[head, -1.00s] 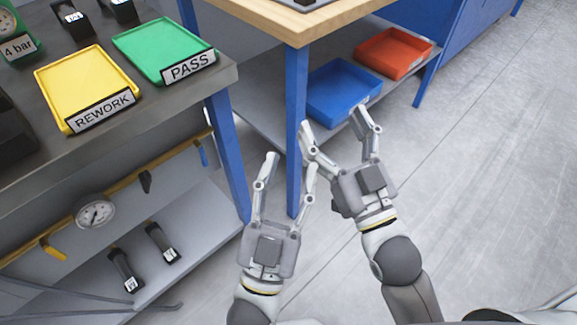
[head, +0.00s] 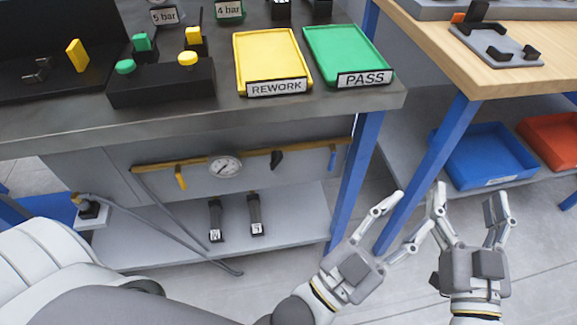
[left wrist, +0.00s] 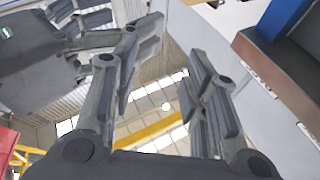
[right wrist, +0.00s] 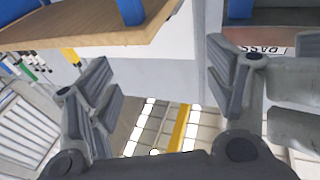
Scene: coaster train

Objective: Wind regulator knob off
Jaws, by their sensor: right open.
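Under the front of the grey bench, a brass-coloured pipe (head: 205,164) carries a round pressure gauge (head: 225,167) and a small black knob (head: 277,159), which looks like the regulator knob. A yellow lever (head: 180,178) hangs left of the gauge and a blue lever (head: 332,158) hangs at the right end. My left gripper (head: 408,218) is open and empty, in front of the bench's right leg and apart from the knob. My right gripper (head: 468,203) is open and empty, farther right. Neither wrist view shows the knob.
Yellow REWORK tray (head: 270,62) and green PASS tray (head: 345,55) lie on the bench. Two black-handled items (head: 214,220) stand on the lower shelf. The blue bench leg (head: 357,180) is close to my left gripper. A wooden table (head: 500,80) stands at right.

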